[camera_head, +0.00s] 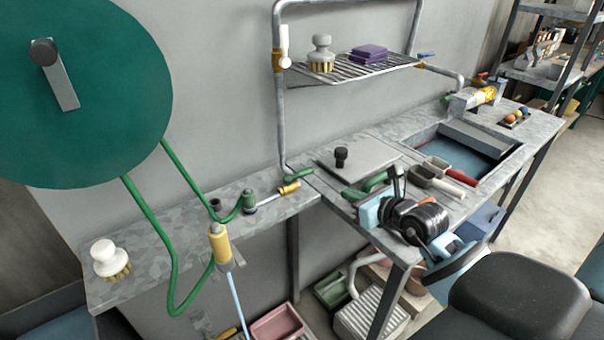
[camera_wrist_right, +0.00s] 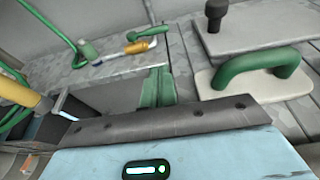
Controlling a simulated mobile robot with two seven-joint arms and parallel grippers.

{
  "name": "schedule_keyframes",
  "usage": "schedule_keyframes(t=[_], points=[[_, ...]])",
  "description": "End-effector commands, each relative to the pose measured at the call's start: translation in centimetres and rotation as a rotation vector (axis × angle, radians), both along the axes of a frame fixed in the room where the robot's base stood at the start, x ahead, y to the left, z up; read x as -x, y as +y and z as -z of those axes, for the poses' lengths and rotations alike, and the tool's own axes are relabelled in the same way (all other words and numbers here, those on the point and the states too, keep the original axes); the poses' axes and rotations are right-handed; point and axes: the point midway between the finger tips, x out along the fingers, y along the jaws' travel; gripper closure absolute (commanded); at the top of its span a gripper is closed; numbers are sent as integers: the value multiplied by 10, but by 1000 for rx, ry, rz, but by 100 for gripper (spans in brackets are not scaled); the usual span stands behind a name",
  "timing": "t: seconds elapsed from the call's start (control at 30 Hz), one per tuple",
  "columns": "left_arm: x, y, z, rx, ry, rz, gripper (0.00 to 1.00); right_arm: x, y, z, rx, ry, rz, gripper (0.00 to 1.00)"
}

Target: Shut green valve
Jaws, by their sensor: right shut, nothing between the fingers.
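The green valve has a green lever (camera_head: 300,174) above a yellow-orange body (camera_head: 289,189), near the foot of the metal pipe frame. In the right wrist view its lever (camera_wrist_right: 147,32) and body (camera_wrist_right: 137,47) show at the top; the lever looks roughly in line with the body. My right gripper (camera_head: 348,194) is shut and empty, to the right of and nearer than the valve, apart from it. Its green fingers also show in the right wrist view (camera_wrist_right: 157,86), pointing toward the valve side. My left gripper is not in view.
A green-handled float (camera_head: 375,181) lies close beside my right gripper. A board with a black knob (camera_head: 341,157) lies behind it. A green hose (camera_head: 168,240) hangs at left with a yellow spray nozzle (camera_head: 219,245). A white-knobbed brush (camera_head: 106,257) stands on the left bench.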

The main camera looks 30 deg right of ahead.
Motion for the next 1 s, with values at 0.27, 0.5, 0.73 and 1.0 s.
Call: schedule_keyframes(t=[0.27,0.5,0.73,1.0], points=[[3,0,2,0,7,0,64,0,-2,-1,9,-1,3,100],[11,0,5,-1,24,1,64,-9,-1,1,6,-1,3,100],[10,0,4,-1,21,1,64,-41,2,11,5,-2,3,100],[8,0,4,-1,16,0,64,-84,5,25,6,0,3,100]])
